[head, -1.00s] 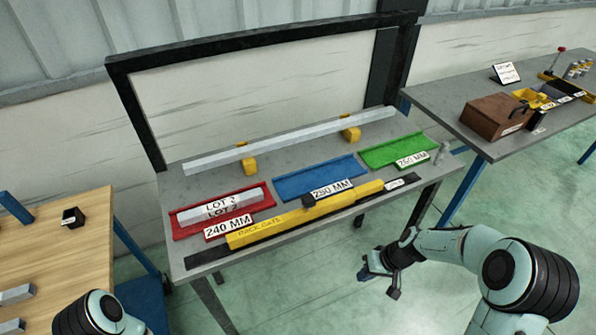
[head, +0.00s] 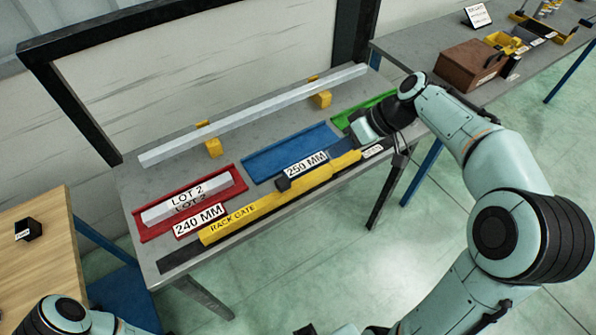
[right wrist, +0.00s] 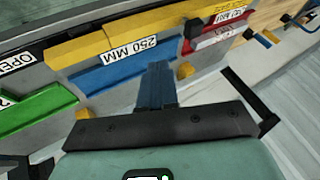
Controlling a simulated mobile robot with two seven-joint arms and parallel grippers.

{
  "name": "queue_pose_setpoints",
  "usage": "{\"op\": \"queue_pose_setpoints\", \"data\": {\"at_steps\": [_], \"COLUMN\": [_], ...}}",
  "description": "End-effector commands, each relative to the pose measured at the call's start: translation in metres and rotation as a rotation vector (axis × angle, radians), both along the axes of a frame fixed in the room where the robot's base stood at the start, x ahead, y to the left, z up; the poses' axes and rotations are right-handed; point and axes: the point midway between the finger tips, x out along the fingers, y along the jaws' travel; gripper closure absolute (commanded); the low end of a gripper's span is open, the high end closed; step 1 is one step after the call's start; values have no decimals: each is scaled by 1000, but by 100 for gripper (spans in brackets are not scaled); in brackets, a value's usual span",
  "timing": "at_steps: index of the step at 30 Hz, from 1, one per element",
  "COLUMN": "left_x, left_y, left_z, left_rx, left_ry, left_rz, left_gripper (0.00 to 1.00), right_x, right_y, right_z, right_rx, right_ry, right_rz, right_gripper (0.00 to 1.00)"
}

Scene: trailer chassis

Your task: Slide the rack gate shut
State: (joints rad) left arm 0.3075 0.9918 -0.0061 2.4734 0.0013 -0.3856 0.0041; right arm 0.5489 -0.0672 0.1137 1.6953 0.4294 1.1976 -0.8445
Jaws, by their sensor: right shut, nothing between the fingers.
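The yellow rack gate (head: 235,217) lies on a dark rail along the front edge of the grey bench, in front of the red and blue trays. A black handle block (head: 283,184) stands up from its middle. The gate (right wrist: 90,48) and the handle (right wrist: 193,29) also show in the right wrist view. My right gripper (head: 338,147) is shut and empty, above the bench near the gate's right part, to the right of the handle. Its closed fingers (right wrist: 156,72) point toward the blue tray and gate in the wrist view. My left gripper is out of view.
The red tray (head: 137,221) holds a grey bar. The blue tray (head: 285,152) looks empty; my right arm partly hides the green tray (head: 342,122). A long bar (head: 255,112) rests on yellow blocks behind. A wooden box (head: 470,65) stands on the right bench.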

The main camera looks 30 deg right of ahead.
Motion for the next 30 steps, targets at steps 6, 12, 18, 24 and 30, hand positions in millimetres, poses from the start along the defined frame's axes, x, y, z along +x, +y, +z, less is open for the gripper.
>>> {"op": "queue_pose_setpoints", "data": {"at_steps": [6, 12, 18, 24, 30], "left_x": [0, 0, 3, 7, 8], "left_y": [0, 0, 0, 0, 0], "left_z": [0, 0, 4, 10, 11], "left_rx": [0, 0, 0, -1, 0], "left_ry": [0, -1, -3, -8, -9], "left_rz": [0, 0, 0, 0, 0], "left_gripper": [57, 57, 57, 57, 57], "right_x": [8, 22, 34, 31, 31], "right_y": [13, 35, 58, 82, 90], "right_z": [-21, -55, -79, -78, -79], "right_rx": [2, 4, 1, 0, 0], "right_ry": [4, 6, 1, 0, 0], "right_rz": [2, 3, 4, 2, -1], "right_gripper": [100, 100, 100, 100, 100]}}
